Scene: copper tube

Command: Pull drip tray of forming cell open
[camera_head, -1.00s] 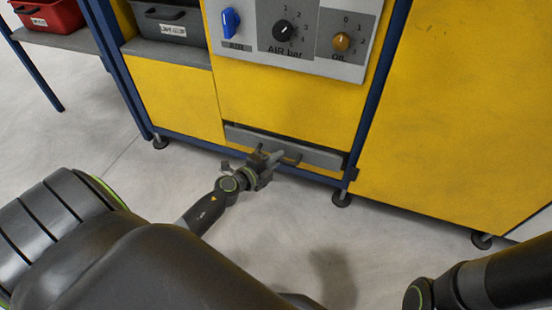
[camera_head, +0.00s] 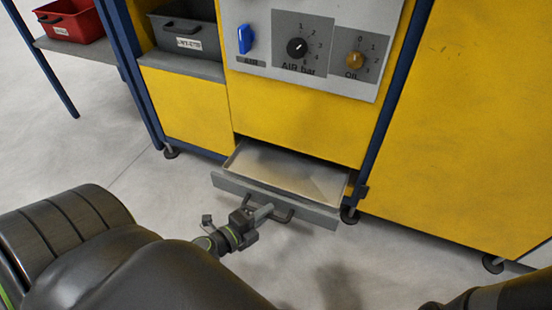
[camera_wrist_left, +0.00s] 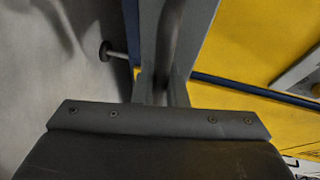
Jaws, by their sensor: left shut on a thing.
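The grey drip tray (camera_head: 290,168) stands part-way out of the bottom of the yellow forming cell (camera_head: 300,115). Its shallow inside shows and looks empty. Its dark bar handle (camera_head: 285,215) is on the front panel (camera_head: 315,213). My left gripper (camera_head: 262,213) is shut on the handle, near its left part. My right gripper is out of the picture; only part of my right arm shows at the lower right.
A control panel (camera_head: 305,45) with a blue valve and two knobs is above the tray. Blue frame posts (camera_head: 395,90) and a levelling foot (camera_head: 349,215) stand beside it. A red bin (camera_head: 70,20) and a dark bin (camera_head: 185,25) sit at the left. The floor in front is clear.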

